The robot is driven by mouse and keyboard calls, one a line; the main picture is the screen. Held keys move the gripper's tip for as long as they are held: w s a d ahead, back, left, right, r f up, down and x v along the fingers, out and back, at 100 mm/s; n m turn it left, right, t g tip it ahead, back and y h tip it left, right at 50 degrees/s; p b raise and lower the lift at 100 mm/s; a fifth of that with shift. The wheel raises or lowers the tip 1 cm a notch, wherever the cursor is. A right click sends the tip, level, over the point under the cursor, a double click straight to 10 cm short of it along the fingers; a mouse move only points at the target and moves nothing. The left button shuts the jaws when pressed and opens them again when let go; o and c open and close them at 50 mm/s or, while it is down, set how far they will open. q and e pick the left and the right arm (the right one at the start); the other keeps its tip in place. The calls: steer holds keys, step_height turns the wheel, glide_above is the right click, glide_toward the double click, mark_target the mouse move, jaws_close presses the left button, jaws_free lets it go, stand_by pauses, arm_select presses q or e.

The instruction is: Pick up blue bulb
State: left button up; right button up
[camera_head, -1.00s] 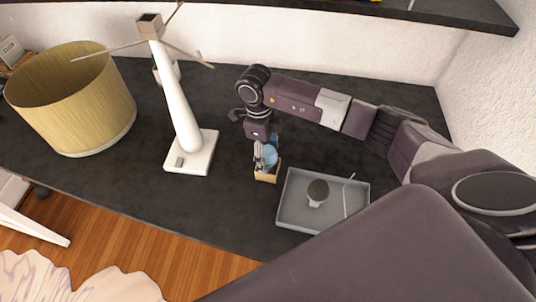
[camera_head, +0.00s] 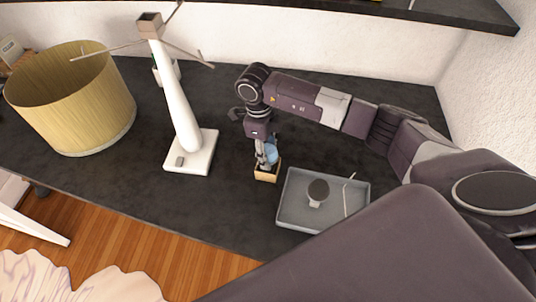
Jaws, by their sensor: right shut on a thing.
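The blue bulb (camera_head: 271,151) is small and light blue, at a small tan box (camera_head: 266,174) on the dark table. My right gripper (camera_head: 263,158) points down over the box and is shut on the bulb. Its fingers hide part of the bulb, and I cannot tell whether the bulb still touches the box. My left gripper is not in view.
A grey tray (camera_head: 289,216) holding a dark round-headed item (camera_head: 318,190) stands right of the box. A white lamp stand (camera_head: 182,105) with thin arms stands left, beside a large yellow lampshade (camera_head: 72,97). The table between the stand and box is clear.

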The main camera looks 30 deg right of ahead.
step_height(320, 180, up, 11)
steer(key=b, duration=0.3)
steer(key=shift+w+r, duration=0.1)
step_height(320, 180, up, 8)
steer(key=shift+r, duration=0.2)
